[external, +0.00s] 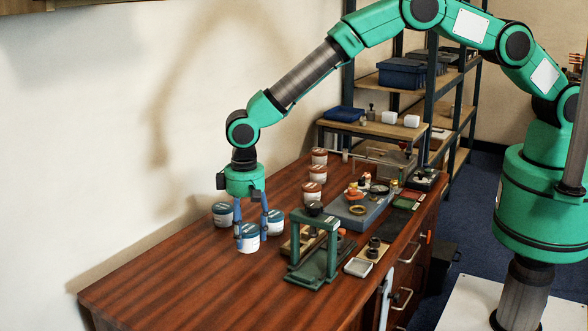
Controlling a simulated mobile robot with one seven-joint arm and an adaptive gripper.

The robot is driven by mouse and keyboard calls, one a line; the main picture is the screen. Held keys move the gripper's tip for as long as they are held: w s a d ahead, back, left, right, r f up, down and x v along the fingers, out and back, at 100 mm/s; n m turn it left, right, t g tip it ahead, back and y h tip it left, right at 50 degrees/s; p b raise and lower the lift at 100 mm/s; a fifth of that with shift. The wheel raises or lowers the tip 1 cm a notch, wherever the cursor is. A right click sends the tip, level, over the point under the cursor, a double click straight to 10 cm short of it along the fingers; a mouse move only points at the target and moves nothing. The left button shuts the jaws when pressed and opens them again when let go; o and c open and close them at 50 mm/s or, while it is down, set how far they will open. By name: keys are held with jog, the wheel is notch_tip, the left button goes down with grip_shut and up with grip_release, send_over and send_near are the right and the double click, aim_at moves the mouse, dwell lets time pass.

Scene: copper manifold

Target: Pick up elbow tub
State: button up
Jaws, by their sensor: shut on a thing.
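Several small tubs stand on the wooden workbench (170,290). Three are white with blue lids: one at the left (223,218), one at the right (275,227), and a front tub (248,244) between my fingers. My gripper (252,235) points down and is shut on this front tub, with one finger on each side. The tub is upright, and I cannot tell whether it touches the bench. The labels are too small to read, so I cannot tell which tub is the elbow tub.
Tubs with reddish lids (312,189) stand farther back. A green press frame (316,250) stands close to the right of my gripper. A grey tray (357,210) with small parts lies behind it. The bench's front left is clear. A wall runs along the left.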

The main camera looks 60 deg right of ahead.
aim_at(247, 228)
notch_tip(247, 228, up, 5)
jog(key=shift+r+p, duration=0.1)
jog(key=shift+p, duration=0.25)
dwell(0.7)
jog(key=w+d+b, duration=0.1)
jog(key=w+d, duration=0.9)
jog(key=d, duration=0.5)
jog(key=w+d+b, duration=0.1)
jog(key=w+d, duration=0.9)
jog(key=d, duration=0.5)
jog(key=shift+b, duration=0.4)
jog(key=shift+f+b, duration=0.7)
jog(key=shift+f, duration=2.35)
